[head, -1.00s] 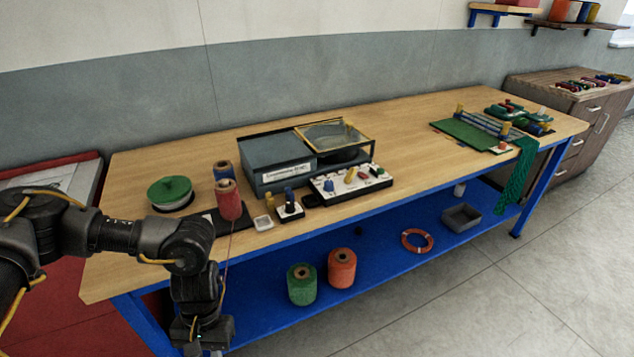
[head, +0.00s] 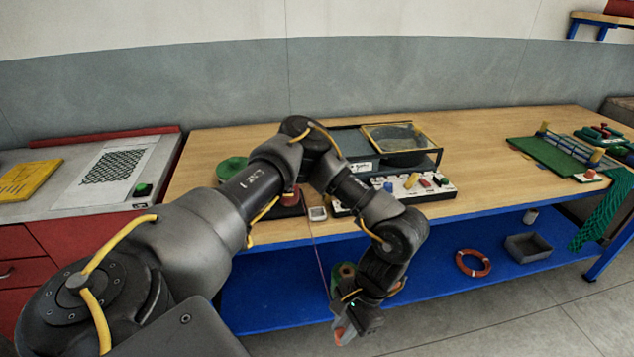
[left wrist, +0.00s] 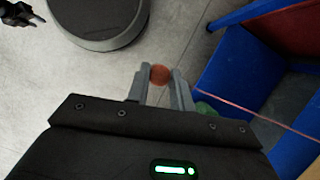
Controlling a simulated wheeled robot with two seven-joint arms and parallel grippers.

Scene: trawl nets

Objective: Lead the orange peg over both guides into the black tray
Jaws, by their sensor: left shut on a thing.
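My left gripper (head: 346,328) hangs low in front of the bench, below the worktop's front edge. Its fingers are shut on the orange peg, whose round end shows between the fingertips in the left wrist view (left wrist: 159,75). A thin pink line (left wrist: 255,113) runs off to the right there; in the head view the line (head: 319,252) comes down from the worktop. The red spool (head: 290,194) is partly behind my arm. A dark gripper-like part (left wrist: 18,14), perhaps my right gripper, shows at the wrist view's corner.
A white board with coloured pegs (head: 440,188) stands on the worktop by a glass-topped box (head: 402,142). A small white dish (head: 317,213) sits near the front edge. The blue shelf (head: 262,300) below holds spools, an orange ring (head: 473,263) and a grey bin (head: 528,247).

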